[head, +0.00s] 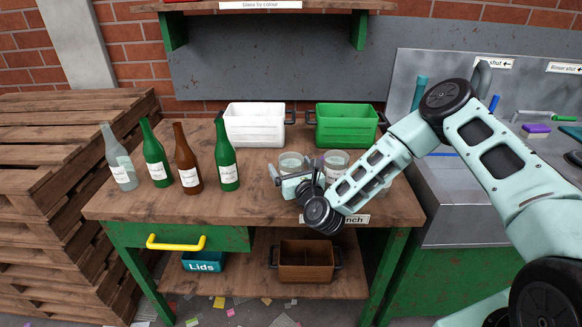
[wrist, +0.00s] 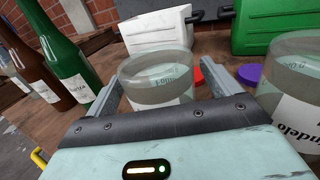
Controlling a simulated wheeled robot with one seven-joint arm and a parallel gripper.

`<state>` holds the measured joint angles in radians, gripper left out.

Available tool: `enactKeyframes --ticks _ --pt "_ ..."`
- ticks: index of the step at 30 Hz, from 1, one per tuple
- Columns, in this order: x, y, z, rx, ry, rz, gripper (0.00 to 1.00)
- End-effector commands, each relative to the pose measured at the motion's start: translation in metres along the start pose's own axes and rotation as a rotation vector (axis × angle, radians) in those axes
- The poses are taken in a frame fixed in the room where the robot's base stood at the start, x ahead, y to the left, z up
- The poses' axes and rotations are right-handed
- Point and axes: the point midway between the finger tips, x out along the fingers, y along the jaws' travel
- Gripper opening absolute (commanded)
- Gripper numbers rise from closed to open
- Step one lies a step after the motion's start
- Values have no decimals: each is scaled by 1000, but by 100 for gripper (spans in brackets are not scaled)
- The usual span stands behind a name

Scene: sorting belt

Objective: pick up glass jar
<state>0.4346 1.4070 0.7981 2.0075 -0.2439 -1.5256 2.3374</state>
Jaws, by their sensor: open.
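Two glass jars with white labels stand on the wooden bench (head: 255,205). The left glass jar (head: 291,162) is right by my gripper (head: 291,179); the right glass jar (head: 336,162) stands beside it, partly behind my arm. In the wrist view my gripper (wrist: 127,90) is open, with one finger on each side of the left jar (wrist: 155,82). The jar's lower part is hidden behind the gripper body, and I cannot tell if the fingers touch it. The other jar (wrist: 292,85) is outside the right finger.
A white crate (head: 254,128) and a green crate (head: 346,128) stand behind the jars. Several bottles, including a brown one (head: 186,160), stand at the left. A red lid (wrist: 198,75) and a purple lid (wrist: 250,74) lie behind the jars. The bench's front middle is clear.

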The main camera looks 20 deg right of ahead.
Motion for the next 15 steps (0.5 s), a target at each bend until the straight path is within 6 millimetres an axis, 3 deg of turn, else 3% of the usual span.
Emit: enactKeyframes --ticks 7,13,15 --pt "2 0 0 0 0 0 89" --pt "2 0 0 0 0 0 35" --pt "2 0 0 0 -1 0 35"
